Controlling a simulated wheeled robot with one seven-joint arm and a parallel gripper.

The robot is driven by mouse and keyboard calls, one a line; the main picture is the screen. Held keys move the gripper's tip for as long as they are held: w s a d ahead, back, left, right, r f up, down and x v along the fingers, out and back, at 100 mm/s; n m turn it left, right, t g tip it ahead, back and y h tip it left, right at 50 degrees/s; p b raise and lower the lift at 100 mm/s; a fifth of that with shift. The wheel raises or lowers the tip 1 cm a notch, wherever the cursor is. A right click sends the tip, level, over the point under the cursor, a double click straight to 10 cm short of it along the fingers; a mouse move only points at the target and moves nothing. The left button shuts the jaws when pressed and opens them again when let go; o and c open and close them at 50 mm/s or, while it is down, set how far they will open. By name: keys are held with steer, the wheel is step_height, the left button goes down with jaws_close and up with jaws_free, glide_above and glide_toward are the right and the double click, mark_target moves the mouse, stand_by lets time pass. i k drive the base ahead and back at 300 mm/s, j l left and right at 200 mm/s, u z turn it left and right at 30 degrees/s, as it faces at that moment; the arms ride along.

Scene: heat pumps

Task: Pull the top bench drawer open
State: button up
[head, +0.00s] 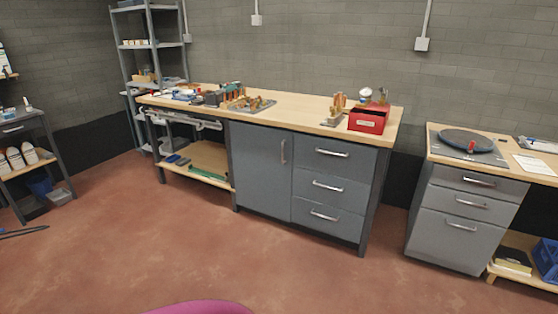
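The long wooden-topped bench (290,116) stands against the wall in the head view. Its right part has a stack of three grey drawers with bar handles. The top drawer (312,150) is flush with the frame and looks shut, with its silver handle (332,153) in plain view. The middle drawer (314,184) and bottom drawer (311,212) also look shut. A second bench at the right has its own stack of drawers, with a top drawer (455,178); I cannot tell whether that one is fully shut. My gripper is not in view.
A grey cabinet door (262,172) is left of the drawers. A red box (367,119) stands on the benchtop above them. A round dark plate (465,140) lies on the right bench. The reddish floor (230,255) before the drawers is clear.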

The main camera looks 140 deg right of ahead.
mark_target(353, 162)
steer(key=z, duration=5.25)
steer(key=i+j, duration=0.15)
steer(key=i, duration=0.3)
steer(key=i+j+z, duration=0.1)
steer(key=i, duration=0.35)
steer(key=i+j+z, duration=0.1)
steer(key=i+j, duration=0.15)
steer(key=i, duration=0.2)
steer(key=i+j, duration=0.2)
steer(key=i, duration=0.25)
